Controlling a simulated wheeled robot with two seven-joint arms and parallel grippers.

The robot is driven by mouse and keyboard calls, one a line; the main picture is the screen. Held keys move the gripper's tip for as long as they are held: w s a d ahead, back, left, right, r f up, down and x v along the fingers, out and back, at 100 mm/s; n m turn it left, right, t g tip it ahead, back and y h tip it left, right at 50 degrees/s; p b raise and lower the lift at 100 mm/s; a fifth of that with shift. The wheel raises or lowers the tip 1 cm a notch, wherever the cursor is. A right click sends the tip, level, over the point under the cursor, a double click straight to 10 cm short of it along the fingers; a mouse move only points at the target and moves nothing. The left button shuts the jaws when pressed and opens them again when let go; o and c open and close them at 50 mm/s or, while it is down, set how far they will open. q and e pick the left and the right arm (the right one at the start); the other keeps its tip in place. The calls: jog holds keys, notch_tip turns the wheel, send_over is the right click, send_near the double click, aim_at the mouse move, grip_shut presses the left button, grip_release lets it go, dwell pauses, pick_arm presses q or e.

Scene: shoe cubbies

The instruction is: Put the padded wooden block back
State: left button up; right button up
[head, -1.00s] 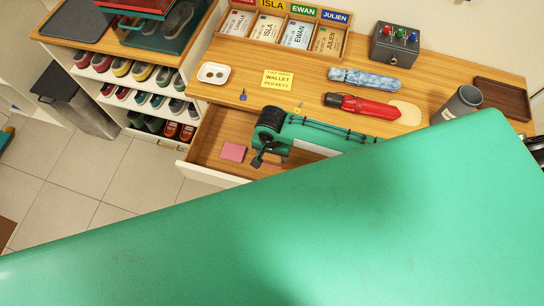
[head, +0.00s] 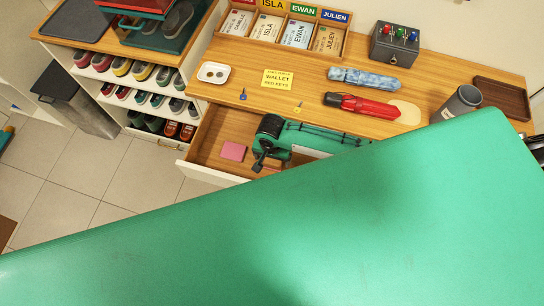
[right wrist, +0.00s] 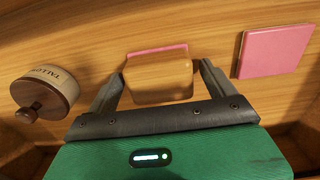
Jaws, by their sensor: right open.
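The padded wooden block (right wrist: 158,82) lies in the open drawer (head: 207,150), with a pink edge showing along its far side in the right wrist view. My right gripper (right wrist: 162,76) is open, with one finger on each side of the block and small gaps between. In the head view my right gripper (head: 258,163) reaches down into the drawer and hides the block. My left gripper is not in view.
In the drawer, a pink square pad (right wrist: 273,52) lies right of the block and a round tin with a wooden knob (right wrist: 45,92) lies left. The desktop above holds a yellow note (head: 277,79), a red umbrella (head: 362,106) and a grey cup (head: 458,104).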

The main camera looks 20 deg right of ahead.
jog(key=shift+r, duration=0.1)
notch_tip(320, 180, up, 12)
jog(key=shift+b, duration=0.3)
jog(key=shift+s+a, duration=0.1)
dwell(0.6)
